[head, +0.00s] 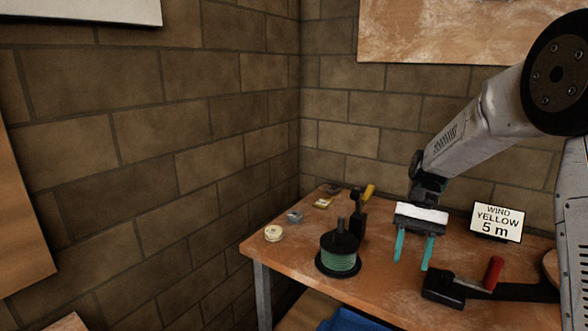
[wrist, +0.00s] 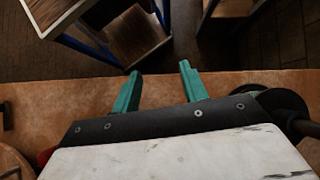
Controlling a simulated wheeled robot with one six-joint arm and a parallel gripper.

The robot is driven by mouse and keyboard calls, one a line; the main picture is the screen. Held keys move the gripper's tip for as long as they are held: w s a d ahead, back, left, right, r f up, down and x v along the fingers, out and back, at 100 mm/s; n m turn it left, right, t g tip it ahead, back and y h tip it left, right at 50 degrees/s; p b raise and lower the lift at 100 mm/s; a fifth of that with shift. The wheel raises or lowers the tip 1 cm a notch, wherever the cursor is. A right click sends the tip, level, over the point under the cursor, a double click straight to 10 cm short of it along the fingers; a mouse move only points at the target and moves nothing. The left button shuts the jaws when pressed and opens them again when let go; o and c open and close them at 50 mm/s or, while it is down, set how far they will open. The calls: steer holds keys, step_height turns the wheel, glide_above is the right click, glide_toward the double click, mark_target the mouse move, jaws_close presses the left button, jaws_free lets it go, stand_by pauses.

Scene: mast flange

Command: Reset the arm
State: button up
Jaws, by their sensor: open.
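My gripper (head: 413,250) has two teal fingers and hangs pointing down over the wooden table (head: 300,237). Its fingers are apart with nothing between them. In the wrist view my gripper (wrist: 160,85) also shows open and empty, with the table's edge and the floor beyond the fingertips. My arm comes in from the right side of the head view.
A spool of green line (head: 339,263) stands left of my gripper. A black device with a red handle (head: 493,272) lies to the right. A sign reading "WIND YELLOW 5 m" (head: 497,222) stands behind. Small items, including a pale disc (head: 273,233), sit near the left edge.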

steer(key=s+r+n+t+h, duration=0.2)
steer(key=s+r+t, duration=0.2)
steer(key=s, duration=1)
steer(key=s+r+n+t+h, duration=0.1)
steer(key=s+r+t, duration=0.3)
steer(key=s, duration=1)
steer(key=shift+d+r+n+h, duration=0.15)
steer(key=shift+r+n+h, duration=0.25)
steer(key=shift+n, duration=0.5)
